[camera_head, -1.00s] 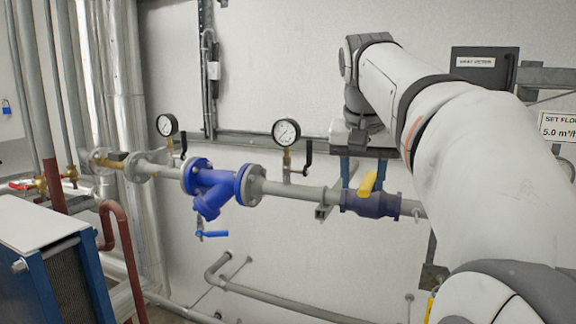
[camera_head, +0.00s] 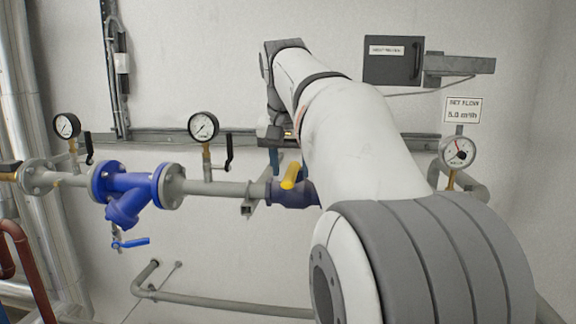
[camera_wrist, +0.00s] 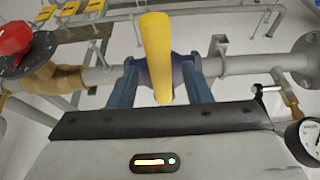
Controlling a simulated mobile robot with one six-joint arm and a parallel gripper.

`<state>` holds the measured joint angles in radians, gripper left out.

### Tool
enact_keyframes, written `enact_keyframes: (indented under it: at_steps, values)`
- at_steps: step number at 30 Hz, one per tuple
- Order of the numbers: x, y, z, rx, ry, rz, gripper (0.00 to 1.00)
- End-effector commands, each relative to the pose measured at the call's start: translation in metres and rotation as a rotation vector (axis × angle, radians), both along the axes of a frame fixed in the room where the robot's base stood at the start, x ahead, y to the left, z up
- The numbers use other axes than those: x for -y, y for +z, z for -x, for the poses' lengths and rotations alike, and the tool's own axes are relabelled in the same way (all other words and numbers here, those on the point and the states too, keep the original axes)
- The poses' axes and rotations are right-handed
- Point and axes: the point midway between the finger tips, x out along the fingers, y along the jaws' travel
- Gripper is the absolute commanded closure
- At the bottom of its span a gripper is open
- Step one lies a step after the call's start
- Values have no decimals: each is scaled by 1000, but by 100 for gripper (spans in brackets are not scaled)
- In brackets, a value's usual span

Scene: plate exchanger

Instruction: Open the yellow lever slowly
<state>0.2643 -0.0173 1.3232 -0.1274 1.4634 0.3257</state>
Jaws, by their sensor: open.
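The yellow lever (camera_head: 291,176) sits on a dark blue valve (camera_head: 291,194) in the grey pipe, tilted up and slightly right in the head view. In the wrist view the yellow lever (camera_wrist: 158,55) stands large and nearly upright in the middle, in front of the valve body (camera_wrist: 182,70). My gripper (camera_wrist: 160,72) is open, with one blue finger on each side of the lever and visible gaps between. In the head view my gripper (camera_head: 286,160) is just above the lever, partly hidden by my arm.
A blue strainer (camera_head: 128,192) with a small blue handle (camera_head: 134,243) and two gauges, one nearer the valve (camera_head: 203,127), are on the pipe to the left. A flow gauge (camera_head: 458,153) is at right. The wrist view shows a red knob (camera_wrist: 14,39) at left.

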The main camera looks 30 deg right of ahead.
Motion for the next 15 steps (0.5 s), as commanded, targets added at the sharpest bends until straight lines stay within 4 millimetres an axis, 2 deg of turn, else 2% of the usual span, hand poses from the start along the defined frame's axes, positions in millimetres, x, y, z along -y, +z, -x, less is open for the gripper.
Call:
enact_keyframes:
  at_steps: [6, 15]
  values:
    - [0, -1, 0, 0, 1, 0, 55]
    - [-1, -1, 0, 0, 1, 0, 79]
